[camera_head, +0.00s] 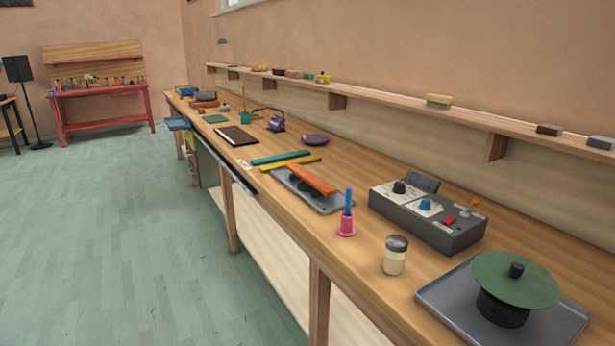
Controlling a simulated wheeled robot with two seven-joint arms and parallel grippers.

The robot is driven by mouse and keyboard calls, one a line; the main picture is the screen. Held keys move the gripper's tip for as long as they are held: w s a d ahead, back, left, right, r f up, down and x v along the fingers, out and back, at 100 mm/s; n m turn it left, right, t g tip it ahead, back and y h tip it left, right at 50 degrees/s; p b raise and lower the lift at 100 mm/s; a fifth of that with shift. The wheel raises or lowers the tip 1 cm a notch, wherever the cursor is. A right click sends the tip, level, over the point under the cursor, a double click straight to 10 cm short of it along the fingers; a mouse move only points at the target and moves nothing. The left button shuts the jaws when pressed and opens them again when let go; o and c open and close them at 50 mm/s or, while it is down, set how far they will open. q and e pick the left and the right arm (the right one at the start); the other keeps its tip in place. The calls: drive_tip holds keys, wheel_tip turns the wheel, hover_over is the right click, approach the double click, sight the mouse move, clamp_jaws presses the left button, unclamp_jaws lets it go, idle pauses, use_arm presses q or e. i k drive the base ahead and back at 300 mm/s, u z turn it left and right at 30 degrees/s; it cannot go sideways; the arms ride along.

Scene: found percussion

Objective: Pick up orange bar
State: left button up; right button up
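The orange bar (312,179) lies tilted across black rounded supports on a grey tray (333,203), near the front edge of the long wooden workbench (375,286). A yellow bar (291,164) and a teal bar (281,157) lie on the bench just beyond the tray. Neither of my grippers shows in the head view.
Right of the tray stand a pink bell with a blue handle (347,224), a grey control box (428,215), a jar (396,255) and a green lidded pot (515,283) on another tray. A narrow shelf (390,101) runs along the wall. The green floor (150,240) left of the bench is clear.

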sight(323, 187)
drive_tip(key=u, duration=0.55)
drive_tip(key=k, duration=1.3)
drive_tip(key=u, duration=0.9)
drive_tip(key=i, duration=2)
drive_tip(key=z, duration=0.15)
drive_tip(key=i, duration=2.25)
drive_tip(key=z, duration=0.85)
